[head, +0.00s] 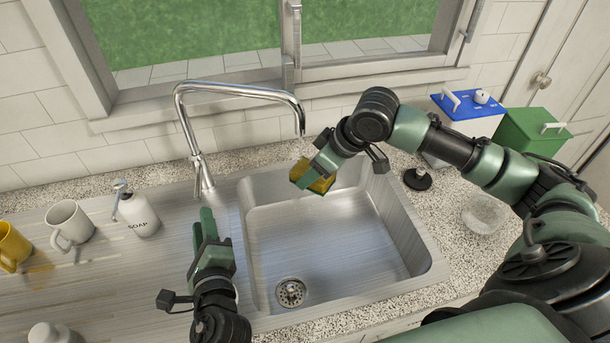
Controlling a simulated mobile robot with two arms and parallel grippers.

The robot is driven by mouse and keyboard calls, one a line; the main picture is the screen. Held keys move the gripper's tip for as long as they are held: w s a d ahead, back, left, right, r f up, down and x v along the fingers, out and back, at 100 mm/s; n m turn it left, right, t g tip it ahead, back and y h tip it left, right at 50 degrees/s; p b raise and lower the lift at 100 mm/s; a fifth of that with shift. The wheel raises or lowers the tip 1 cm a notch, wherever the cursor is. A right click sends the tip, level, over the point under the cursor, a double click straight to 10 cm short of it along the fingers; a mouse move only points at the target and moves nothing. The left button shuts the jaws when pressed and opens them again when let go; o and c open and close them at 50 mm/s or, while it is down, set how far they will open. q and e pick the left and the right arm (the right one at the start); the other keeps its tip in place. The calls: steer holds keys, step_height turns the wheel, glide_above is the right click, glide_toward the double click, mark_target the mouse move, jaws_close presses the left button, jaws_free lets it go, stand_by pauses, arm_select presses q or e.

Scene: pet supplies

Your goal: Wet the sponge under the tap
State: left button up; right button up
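The steel tap (240,90) arches over the back of the sink (310,240), its spout end pointing down. My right gripper (308,178) is shut on the yellow sponge (321,184), just below and slightly right of the spout end in the picture, over the back of the sink. Part of the sponge is hidden by the fingers.
A soap dispenser (138,214), a white mug (69,224) and a yellow mug (12,246) stand on the drainboard to the left. A black stopper (418,179), a clear bowl (484,214) and blue-lidded (468,106) and green (530,132) containers are at the right.

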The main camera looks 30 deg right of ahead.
arm_select(q)
jaws_close()
step_height(320, 180, up, 10)
steer(key=w+a+n+g+h, duration=0.1)
steer(key=n+g, duration=0.1)
steer(key=n, duration=1.1)
steer(key=w+a+n+g+h, duration=0.1)
steer(key=a+n+g, duration=0.1)
steer(key=n, duration=1)
glide_above(198, 184)
steer(key=s+a, duration=0.1)
steer(key=a, duration=0.1)
step_height(198, 184, down, 5)
steer(key=shift+s+d+f+n, duration=0.15)
steer(key=shift+s+f, duration=0.15)
steer(key=shift+f, duration=0.25)
steer(key=shift+s+d+f+n, duration=0.15)
steer(key=shift+s+f, duration=0.1)
steer(key=shift+f, duration=0.25)
steer(key=shift+s+f, duration=0.25)
steer(key=shift+f, duration=0.25)
